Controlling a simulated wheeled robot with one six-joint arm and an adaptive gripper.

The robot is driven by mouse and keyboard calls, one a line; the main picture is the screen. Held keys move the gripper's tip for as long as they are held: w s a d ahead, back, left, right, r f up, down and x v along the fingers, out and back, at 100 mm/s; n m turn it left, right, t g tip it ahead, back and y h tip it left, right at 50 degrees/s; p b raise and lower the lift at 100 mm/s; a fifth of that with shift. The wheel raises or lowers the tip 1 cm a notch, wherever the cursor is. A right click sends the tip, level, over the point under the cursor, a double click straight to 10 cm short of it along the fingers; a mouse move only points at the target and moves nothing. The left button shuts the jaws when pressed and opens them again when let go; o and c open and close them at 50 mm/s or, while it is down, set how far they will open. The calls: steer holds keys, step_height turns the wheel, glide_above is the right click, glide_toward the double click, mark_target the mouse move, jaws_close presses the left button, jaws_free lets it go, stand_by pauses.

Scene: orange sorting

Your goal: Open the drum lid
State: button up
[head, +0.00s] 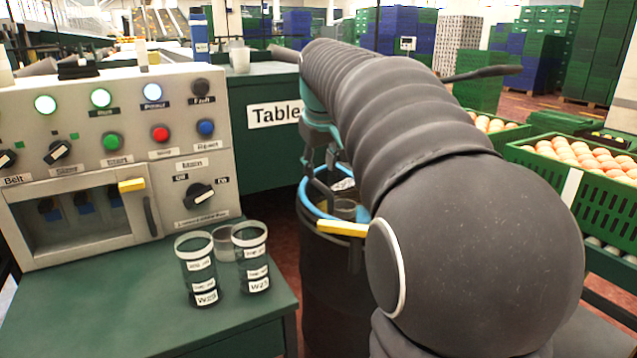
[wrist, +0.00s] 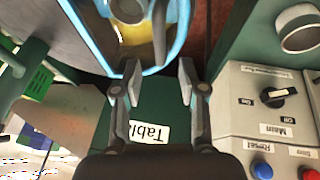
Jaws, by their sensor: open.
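The dark drum (head: 335,275) stands right of the green table, partly hidden behind my arm. It has a blue rim (head: 306,200), which also shows in the wrist view (wrist: 172,60). Inside the rim I see a pale label and a cup-like shape. A yellow bar (head: 340,228) shows at the drum's front. A flat grey surface (wrist: 45,40) beside the rim in the wrist view may be the lid; I cannot tell. My gripper (head: 322,160) is above the far left part of the rim. In the wrist view my gripper (wrist: 160,75) is open and empty, fingertips near the rim.
A control panel (head: 100,130) with buttons and knobs stands at left. Labelled cups (head: 252,262) stand on the green table (head: 120,310) before it. A green cabinet (head: 262,160) is behind the drum. Green crates of eggs (head: 590,190) are at right.

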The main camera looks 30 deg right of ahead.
mark_target(319, 183)
steer(key=shift+x, duration=2.5)
jaws_close()
